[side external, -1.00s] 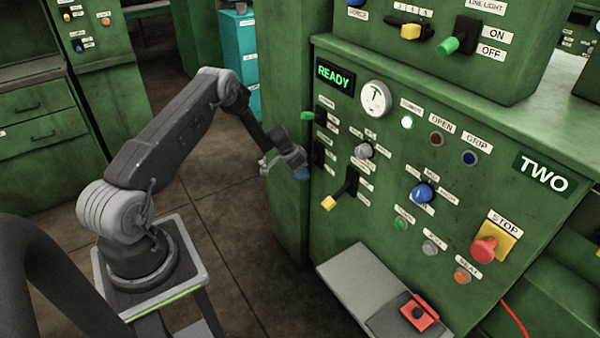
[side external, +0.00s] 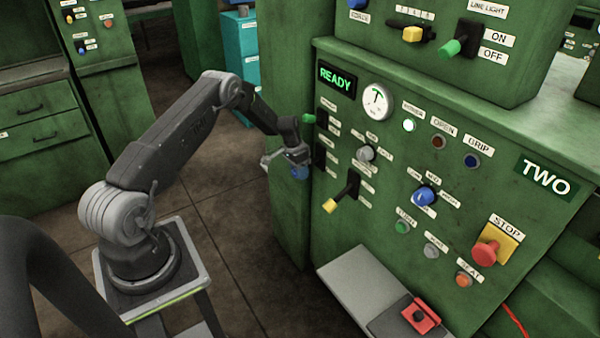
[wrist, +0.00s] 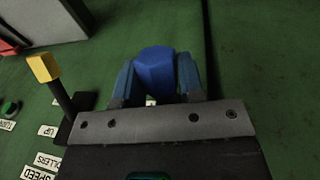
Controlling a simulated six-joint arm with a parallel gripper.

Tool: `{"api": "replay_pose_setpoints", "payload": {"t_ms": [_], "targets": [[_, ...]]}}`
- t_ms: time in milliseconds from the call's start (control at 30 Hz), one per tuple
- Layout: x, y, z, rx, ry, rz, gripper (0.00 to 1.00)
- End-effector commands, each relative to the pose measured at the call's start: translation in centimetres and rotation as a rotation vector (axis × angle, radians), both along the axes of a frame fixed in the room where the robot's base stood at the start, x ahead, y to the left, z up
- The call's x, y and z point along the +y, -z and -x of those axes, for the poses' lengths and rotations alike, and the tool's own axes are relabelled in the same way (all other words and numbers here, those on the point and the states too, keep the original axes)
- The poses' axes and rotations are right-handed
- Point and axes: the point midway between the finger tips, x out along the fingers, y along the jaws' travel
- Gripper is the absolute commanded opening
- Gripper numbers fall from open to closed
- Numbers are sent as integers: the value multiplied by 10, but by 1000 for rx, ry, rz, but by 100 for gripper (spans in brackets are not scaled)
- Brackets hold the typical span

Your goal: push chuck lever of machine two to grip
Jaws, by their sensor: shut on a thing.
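Machine two (side external: 480,190) is a green panel with a "TWO" plate and a lit READY display (side external: 336,80). A lever with a blue knob (wrist: 156,70) sits at the panel's left edge; the knob also shows in the side view (side external: 299,173). My gripper (side external: 297,165) comes from above, its fingers (wrist: 157,85) closed on both sides of the knob. The lever's stem and label are mostly hidden behind my gripper. The OPEN lamp (side external: 438,142) and GRIP lamp (side external: 472,161) look dark.
A green-knobbed lever (side external: 310,119) is just above my gripper. A yellow-knobbed lever (side external: 330,206) is below, also close by in the wrist view (wrist: 43,67). A red STOP button (side external: 485,254) is farther right. A grey box (side external: 362,282) juts out below the panel.

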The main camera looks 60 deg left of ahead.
Motion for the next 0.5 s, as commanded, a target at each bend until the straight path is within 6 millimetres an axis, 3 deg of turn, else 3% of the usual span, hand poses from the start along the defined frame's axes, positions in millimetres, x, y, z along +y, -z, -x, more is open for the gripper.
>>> {"api": "replay_pose_setpoints", "payload": {"t_ms": [267,300,500], "targets": [[-1,-2,-2,-3,-4,0,0],[-1,-2,-2,-3,-4,0,39],[0,-1,-1,-2,-3,0,59]]}}
